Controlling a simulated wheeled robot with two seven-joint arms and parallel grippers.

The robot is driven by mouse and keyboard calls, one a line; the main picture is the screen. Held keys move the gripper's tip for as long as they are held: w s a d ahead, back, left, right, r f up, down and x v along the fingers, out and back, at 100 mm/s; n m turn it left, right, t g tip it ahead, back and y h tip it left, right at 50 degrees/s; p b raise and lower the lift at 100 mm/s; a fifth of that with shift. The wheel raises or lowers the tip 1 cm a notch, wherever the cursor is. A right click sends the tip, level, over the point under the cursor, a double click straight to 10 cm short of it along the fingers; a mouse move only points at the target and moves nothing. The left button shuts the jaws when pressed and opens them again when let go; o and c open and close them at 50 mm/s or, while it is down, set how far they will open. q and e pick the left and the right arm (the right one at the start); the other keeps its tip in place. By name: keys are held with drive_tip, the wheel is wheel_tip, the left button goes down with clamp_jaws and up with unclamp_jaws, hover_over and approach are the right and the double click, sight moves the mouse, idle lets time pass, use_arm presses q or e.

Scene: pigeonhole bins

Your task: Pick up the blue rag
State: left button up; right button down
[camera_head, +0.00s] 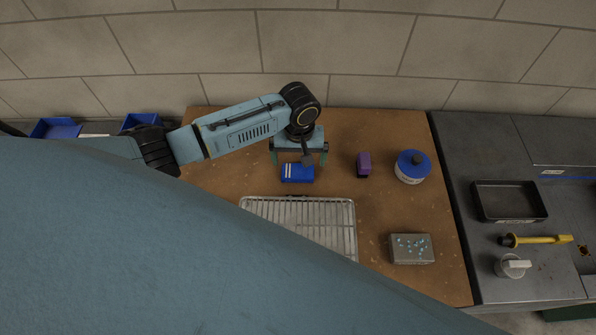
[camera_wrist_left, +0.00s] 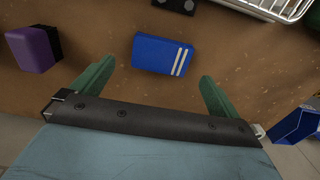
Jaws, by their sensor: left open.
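The blue rag (camera_head: 298,173) is a small folded blue block with pale stripes at one end. It lies on the brown tabletop (camera_head: 215,180), behind the wire rack. It also shows in the left wrist view (camera_wrist_left: 161,55), just beyond the fingertips and between their lines. My left gripper (camera_head: 299,158) points down over the rag in the head view. Its two green fingers (camera_wrist_left: 155,80) are spread wide with nothing between them. The rag is not gripped. My right gripper is not in view.
A purple and black block (camera_head: 363,165) stands right of the rag, and a blue-lidded round container (camera_head: 411,167) further right. A wire rack (camera_head: 350,230) lies in front, with a grey speckled box (camera_head: 411,249) beside it. Blue bins (camera_head: 56,128) are at the left. A black tray (camera_head: 509,201) sits on the metal counter.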

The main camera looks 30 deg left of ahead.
sight(298, 171)
use_arm(q)
wheel_tip(298, 171, down, 5)
drive_tip(key=shift+s+a+f, duration=0.1)
drive_tip(key=shift+s, duration=0.05)
drive_tip(key=c, duration=0.9)
wheel_tip(298, 171, up, 10)
drive_tip(key=shift+p, duration=0.35)
